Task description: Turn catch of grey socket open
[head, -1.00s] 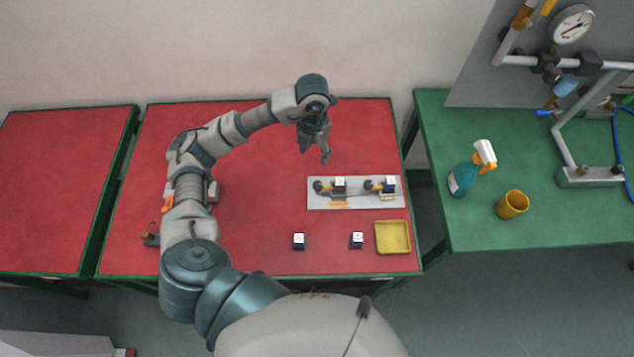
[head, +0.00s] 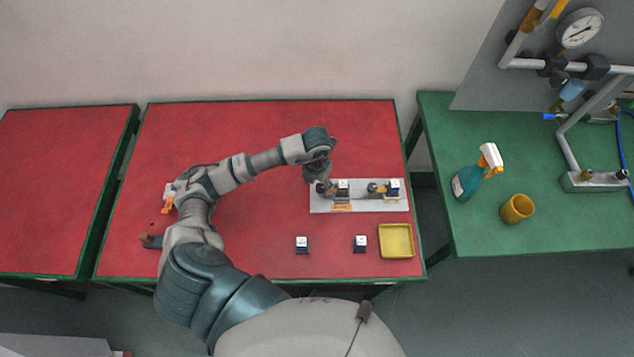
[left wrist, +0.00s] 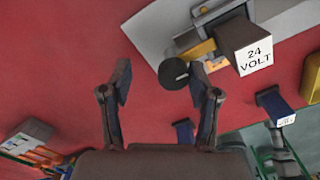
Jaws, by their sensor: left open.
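A pale grey plate (head: 360,205) on the red table carries two socket units. The left unit holds a white-topped block (head: 343,184); a similar block (head: 394,186) sits in the right unit. In the left wrist view a block marked "24 VOLT" (left wrist: 255,50) sits in a grey socket (left wrist: 217,14), with a yellow bar (left wrist: 198,50) and a round black knob (left wrist: 173,73) beside it. My left gripper (head: 325,187) is at the left unit, partly hiding it. In the left wrist view it is open (left wrist: 163,82), with the knob between its fingertips, nearer the right one; contact cannot be told.
Two loose blocks (head: 302,244) (head: 360,243) and a yellow tray (head: 397,241) are at the red table's front. A spray bottle (head: 470,180), an orange cup (head: 517,208) and pipework with a gauge (head: 580,28) are on the green table. The red table's back is clear.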

